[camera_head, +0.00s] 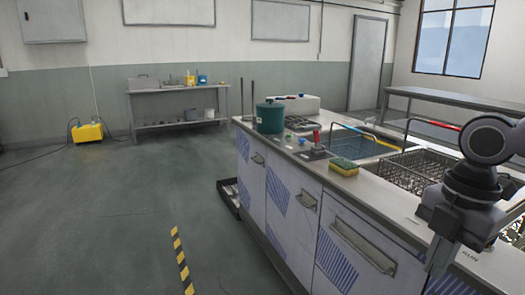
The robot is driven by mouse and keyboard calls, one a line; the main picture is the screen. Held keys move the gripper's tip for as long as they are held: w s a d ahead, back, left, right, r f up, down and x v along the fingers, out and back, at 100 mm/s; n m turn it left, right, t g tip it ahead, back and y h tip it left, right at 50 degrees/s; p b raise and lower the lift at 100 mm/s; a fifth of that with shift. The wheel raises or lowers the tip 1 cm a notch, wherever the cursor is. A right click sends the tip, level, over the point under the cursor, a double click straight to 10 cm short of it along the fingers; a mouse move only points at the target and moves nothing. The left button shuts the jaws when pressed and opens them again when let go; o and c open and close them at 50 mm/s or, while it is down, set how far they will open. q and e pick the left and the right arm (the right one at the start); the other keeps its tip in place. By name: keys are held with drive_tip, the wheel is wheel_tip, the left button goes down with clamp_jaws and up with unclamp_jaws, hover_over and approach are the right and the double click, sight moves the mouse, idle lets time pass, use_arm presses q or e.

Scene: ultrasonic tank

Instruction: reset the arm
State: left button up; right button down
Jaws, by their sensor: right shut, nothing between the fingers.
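My right arm comes in at the right edge, and its gripper (437,262) points down over the front edge of the counter (375,185) near the lower right. The fingers are together, with nothing seen between them. The gripper appears clear of the sponge and the baskets. My left arm and gripper are not in view.
On the counter are a green pot (270,117), a yellow-green sponge (344,165), a red-handled item (317,148), a sunken tank (366,150) and a wire basket (417,171). Open floor lies left, with a striped strip (181,262) and a dark tray (229,197).

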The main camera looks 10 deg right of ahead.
wheel_tip(320, 180, down, 16)
drive_tip(key=d+m+t+y+p, duration=0.1)
drive_tip(key=m+t+y+p, duration=0.3)
drive_tip(key=m+t+p, duration=0.75)
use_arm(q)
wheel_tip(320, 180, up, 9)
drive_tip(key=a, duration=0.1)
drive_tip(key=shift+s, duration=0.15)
use_arm(e)
drive_tip(key=s+a+f+m+h, duration=0.1)
drive_tip(key=s+a+f+m, duration=0.2)
drive_tip(key=a, duration=0.3)
drive_tip(key=s+a+f+m+g+h, duration=0.1)
drive_tip(key=s+a+f+m, duration=0.3)
drive_tip(key=a+f, duration=0.2)
drive_tip(key=shift+s+f+h, duration=0.3)
drive_tip(key=shift+h, duration=0.1)
